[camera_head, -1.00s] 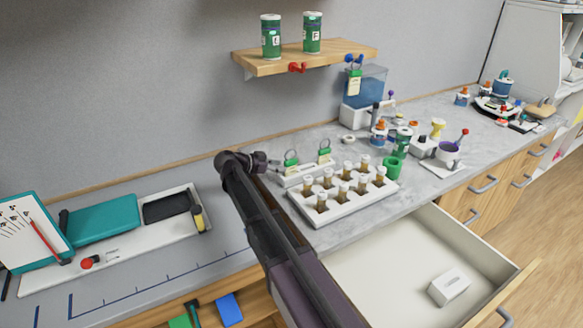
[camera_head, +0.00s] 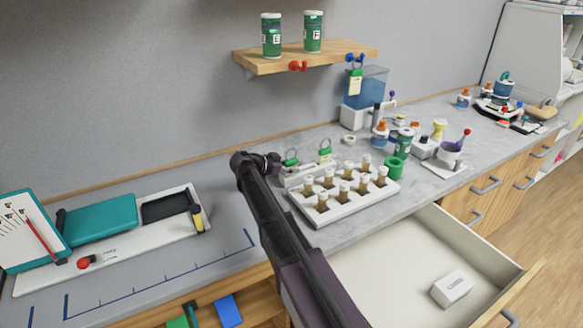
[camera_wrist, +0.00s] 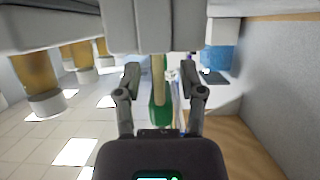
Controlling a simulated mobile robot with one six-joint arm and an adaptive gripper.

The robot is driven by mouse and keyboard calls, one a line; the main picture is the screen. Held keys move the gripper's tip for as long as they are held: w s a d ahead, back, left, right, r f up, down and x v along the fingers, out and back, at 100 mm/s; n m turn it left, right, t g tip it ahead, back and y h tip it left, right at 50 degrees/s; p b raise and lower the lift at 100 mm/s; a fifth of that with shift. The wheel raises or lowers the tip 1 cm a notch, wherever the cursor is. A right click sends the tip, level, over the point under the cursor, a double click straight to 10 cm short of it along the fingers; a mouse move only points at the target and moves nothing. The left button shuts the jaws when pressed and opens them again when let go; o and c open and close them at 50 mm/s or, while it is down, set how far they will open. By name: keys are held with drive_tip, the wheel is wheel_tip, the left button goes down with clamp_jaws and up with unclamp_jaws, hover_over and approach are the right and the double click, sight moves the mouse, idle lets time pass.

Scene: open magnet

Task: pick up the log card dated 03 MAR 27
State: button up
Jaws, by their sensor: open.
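No date reading 03 MAR 27 is legible, so I cannot tell which thing is the log card. Two green clip-like pieces, the left one (camera_head: 291,158) and the right one (camera_head: 325,154), stand on a small white holder (camera_head: 299,176) behind the vial rack. A yellowish card (camera_head: 355,83) hangs below the shelf. My gripper (camera_head: 275,162) is beside the left green piece. In the wrist view my gripper (camera_wrist: 160,80) is open, with a green upright piece with a pale strip (camera_wrist: 157,95) seen between its fingers. I cannot tell how far beyond the fingertips it is.
A white rack (camera_head: 345,205) of amber vials stands close to my gripper's right. An open drawer (camera_head: 400,262) holds a white box (camera_head: 452,289). A wooden shelf (camera_head: 310,56) with two green canisters is above. A teal folder (camera_head: 102,220) lies in the left tray.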

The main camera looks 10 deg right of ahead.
sight(291, 159)
clamp_jaws()
drive_tip(key=shift+r, duration=0.15)
idle(0.4)
wheel_tip(291, 159, up, 3)
drive_tip(key=p, duration=0.3)
drive_tip(key=shift+r+p, duration=0.2)
drive_tip(key=shift+p, duration=0.15)
drive_tip(key=s+a+r+p, duration=0.1)
drive_tip(key=s, duration=1.5)
drive_tip(key=shift+a+r, duration=0.15)
drive_tip(key=shift+a, duration=0.05)
